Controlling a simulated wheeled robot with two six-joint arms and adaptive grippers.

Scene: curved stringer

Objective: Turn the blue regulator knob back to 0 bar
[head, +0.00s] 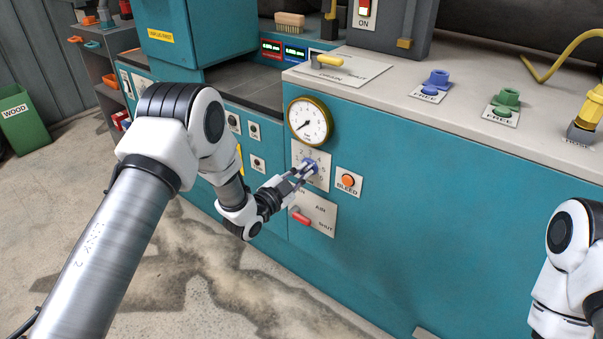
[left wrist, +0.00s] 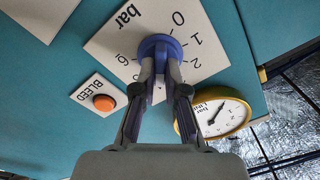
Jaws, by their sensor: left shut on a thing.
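The blue regulator knob (head: 311,166) sits on a white scale plate (head: 323,157) on the teal cabinet front, below a round gauge (head: 310,121). In the left wrist view, the knob (left wrist: 160,44) shows with the plate's "bar", 0, 1, 2 and 6 marks around it. My left gripper (head: 305,172) is shut on the knob, with one finger on each side, as the left wrist view (left wrist: 159,72) also shows. I cannot tell which mark the knob points at. The gauge needle appears to point to the lower left in the head view. My right gripper is out of view.
An orange BLEED button (head: 348,181) sits just right of the scale plate. A red-handled AIR valve (head: 300,217) is below it. The worktop (head: 480,125) above holds a blue part (head: 438,79) and a green part (head: 507,98). The floor in front is free.

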